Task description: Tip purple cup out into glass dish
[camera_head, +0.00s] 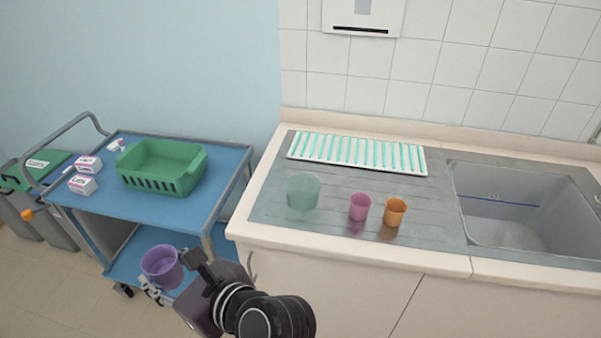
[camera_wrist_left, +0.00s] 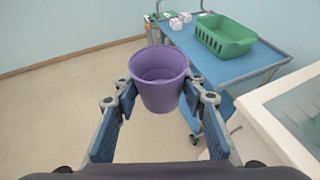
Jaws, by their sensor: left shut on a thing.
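The purple cup (camera_head: 161,266) is upright in my left gripper (camera_head: 176,271), in front of the counter and to the left of its front corner. The left wrist view shows the cup (camera_wrist_left: 160,80) between the two blue-padded fingers of the gripper (camera_wrist_left: 160,92), which are shut on its sides. Its inside looks purple, and I cannot tell what it holds. The glass dish (camera_head: 303,192) is a clear, greenish round vessel on the grey drainboard, up and to the right of the cup and apart from it. My right gripper is not in view.
A pink cup (camera_head: 360,206) and an orange cup (camera_head: 395,212) stand right of the dish. A white rack with green strips (camera_head: 357,168) lies behind. The sink (camera_head: 515,235) is at right. A blue cart (camera_head: 132,205) holds a green basket (camera_head: 160,181) and small boxes (camera_head: 82,184).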

